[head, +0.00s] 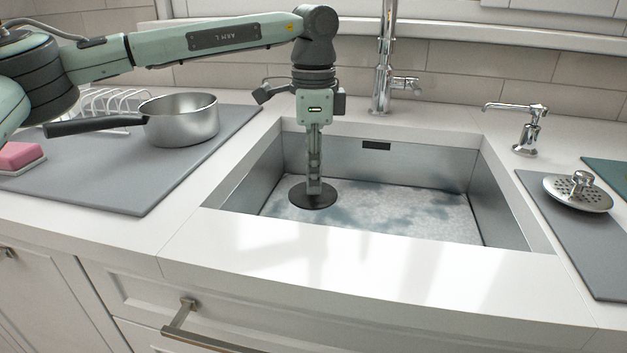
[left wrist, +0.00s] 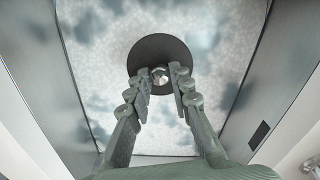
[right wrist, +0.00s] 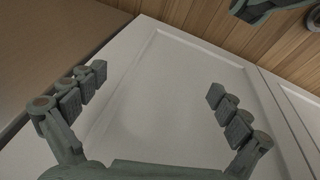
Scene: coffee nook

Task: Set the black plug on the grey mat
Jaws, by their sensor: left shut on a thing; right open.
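The black plug (head: 313,199) is a flat dark disc with a small chrome knob. It hangs level inside the sink, under my left gripper (head: 314,184). In the left wrist view my left gripper (left wrist: 160,78) is shut on the knob of the plug (left wrist: 178,49). A grey mat (head: 560,215) lies on the counter right of the sink, with a metal strainer (head: 578,192) on it. A larger grey mat (head: 120,190) lies left of the sink. My right gripper (right wrist: 157,82) is open and empty, facing a white cabinet panel.
The sink (head: 500,195) holds a cloudy whitish surface with blue-grey patches. Its rim and the tap (head: 385,70) stand around my left gripper. A soap dispenser (head: 528,130) stands behind the right mat. A saucepan (head: 180,120) and pink sponge (head: 18,156) are left. The right mat's front is bare.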

